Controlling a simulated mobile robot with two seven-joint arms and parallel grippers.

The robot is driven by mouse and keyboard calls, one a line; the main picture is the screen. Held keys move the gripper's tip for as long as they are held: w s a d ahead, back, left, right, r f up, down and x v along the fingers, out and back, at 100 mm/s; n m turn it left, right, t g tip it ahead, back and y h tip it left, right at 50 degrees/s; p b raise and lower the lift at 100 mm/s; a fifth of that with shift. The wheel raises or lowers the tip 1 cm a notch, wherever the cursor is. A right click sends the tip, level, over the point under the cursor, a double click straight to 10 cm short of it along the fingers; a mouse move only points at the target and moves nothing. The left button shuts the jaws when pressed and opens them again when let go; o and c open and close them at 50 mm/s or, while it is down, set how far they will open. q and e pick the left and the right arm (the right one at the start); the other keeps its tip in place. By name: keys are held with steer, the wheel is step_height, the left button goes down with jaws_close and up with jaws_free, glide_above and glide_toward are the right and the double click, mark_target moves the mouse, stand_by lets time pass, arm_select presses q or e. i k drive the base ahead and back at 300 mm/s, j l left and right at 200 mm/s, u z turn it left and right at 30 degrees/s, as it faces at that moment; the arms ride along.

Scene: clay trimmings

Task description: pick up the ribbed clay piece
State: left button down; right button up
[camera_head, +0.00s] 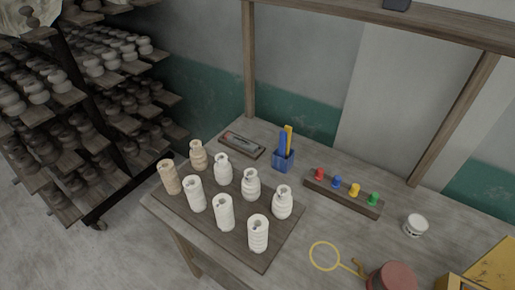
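Several pale clay pieces stand upright in two rows on a dark wooden board (256,262) on the table. A white cylinder with horizontal ridges, the clearest ribbed clay piece (258,235), stands at the board's front right. Another white cylinder (224,213) and one further left (194,194) stand in the same row, with a tan cylinder (169,178) at its left end. Behind them are bottle-shaped pieces with narrow necks, such as the rightmost white one (282,203). Neither of my grippers is in view.
Behind the board are a blue holder (284,160) with tools and a tray (242,145). A rack of colored knobs (342,193), a white jar (416,225), a yellow ring (323,256) and a red round object (393,277) are to the right. Pottery shelves (115,70) stand left.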

mark_target(258, 224)
steer(key=z, duration=0.45)
steer(key=l+z, duration=0.1)
steer(key=z, duration=0.75)
steer(key=l+z, duration=0.1)
steer(key=z, duration=0.75)
steer(key=k+j, duration=0.15)
steer(key=j, duration=0.2)
steer(key=k+j, duration=0.15)
steer(key=j, duration=0.25)
steer(key=k+j, duration=0.15)
steer(key=j, duration=0.2)
steer(key=k+j+z, duration=0.1)
steer(key=j, duration=0.3)
steer(key=k+j, duration=0.2)
steer(key=j, duration=0.15)
steer(key=k+j, duration=0.15)
steer(key=j, duration=0.2)
